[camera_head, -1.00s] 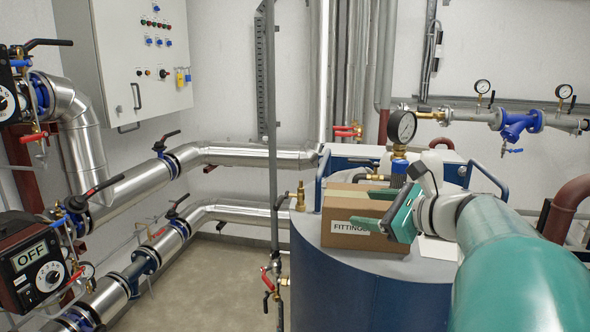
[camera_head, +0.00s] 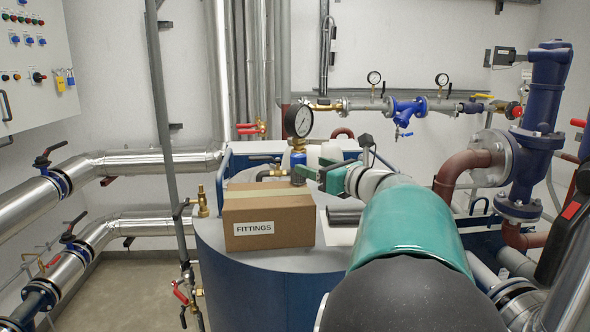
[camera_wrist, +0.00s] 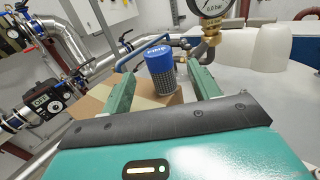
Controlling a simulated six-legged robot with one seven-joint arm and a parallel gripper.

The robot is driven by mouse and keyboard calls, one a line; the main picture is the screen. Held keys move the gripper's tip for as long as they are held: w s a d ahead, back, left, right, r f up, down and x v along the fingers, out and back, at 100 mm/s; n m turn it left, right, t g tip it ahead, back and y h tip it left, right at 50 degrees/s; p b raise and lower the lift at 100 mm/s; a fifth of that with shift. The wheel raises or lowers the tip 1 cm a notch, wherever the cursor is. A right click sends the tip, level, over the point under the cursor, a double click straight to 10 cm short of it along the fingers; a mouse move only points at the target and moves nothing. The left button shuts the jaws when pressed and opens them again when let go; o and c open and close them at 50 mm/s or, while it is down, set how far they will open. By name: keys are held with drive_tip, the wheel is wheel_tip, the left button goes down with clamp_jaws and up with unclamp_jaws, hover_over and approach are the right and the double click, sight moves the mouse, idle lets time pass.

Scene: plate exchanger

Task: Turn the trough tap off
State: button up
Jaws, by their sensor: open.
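No tap in view carries a readable trough label, so I cannot tell which is the trough tap. Red-handled taps (camera_head: 250,128) sit on the wall pipes behind the tank. Another red-handled tap (camera_head: 181,292) is low on a thin vertical pipe left of the tank. My gripper (camera_head: 304,174) is open above the tank top, behind the cardboard box and apart from these taps. In the wrist view, a blue-capped mesh cylinder (camera_wrist: 162,66) shows between the fingers, with nothing visibly gripped.
A FITTINGS box (camera_head: 268,215) stands on the round blue tank (camera_head: 245,285). A pressure gauge (camera_head: 298,121) rises close to my gripper. A thin vertical pipe (camera_head: 165,120) stands left of the tank. Large blue and red-brown pipework (camera_head: 540,120) is at right.

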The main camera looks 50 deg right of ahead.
sight(304, 162)
drive_tip(key=shift+w+a+r, duration=0.1)
drive_tip(key=shift+w, duration=0.45)
drive_tip(key=w, duration=0.5)
drive_tip(key=shift+w+d, duration=0.1)
drive_tip(key=shift+d, duration=0.15)
drive_tip(key=c, duration=1.1)
